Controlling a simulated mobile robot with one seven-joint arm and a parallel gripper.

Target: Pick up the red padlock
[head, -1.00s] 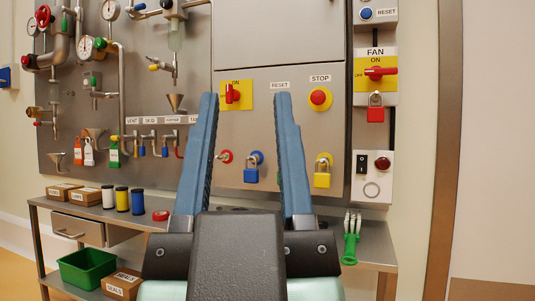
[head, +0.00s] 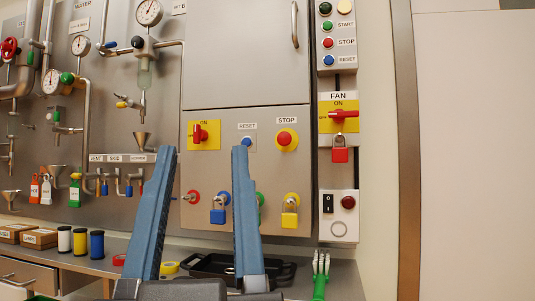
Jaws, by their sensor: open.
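The red padlock (head: 340,154) hangs on the right part of the wall panel, its shackle up at the yellow FAN switch plate (head: 338,113) with the red handle. Its body hangs free below the plate. My gripper (head: 203,150) is open and empty, its two blue fingers pointing up and apart. In the picture it is well left of the padlock, in front of the steel cabinet. No part of the padlock is hidden by it.
A blue padlock (head: 217,215) and a yellow padlock (head: 289,219) hang lower on the cabinet. A box with a black rocker switch (head: 328,203) sits below the red padlock. A black tray (head: 215,265) and a green-handled brush (head: 320,285) lie on the bench below.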

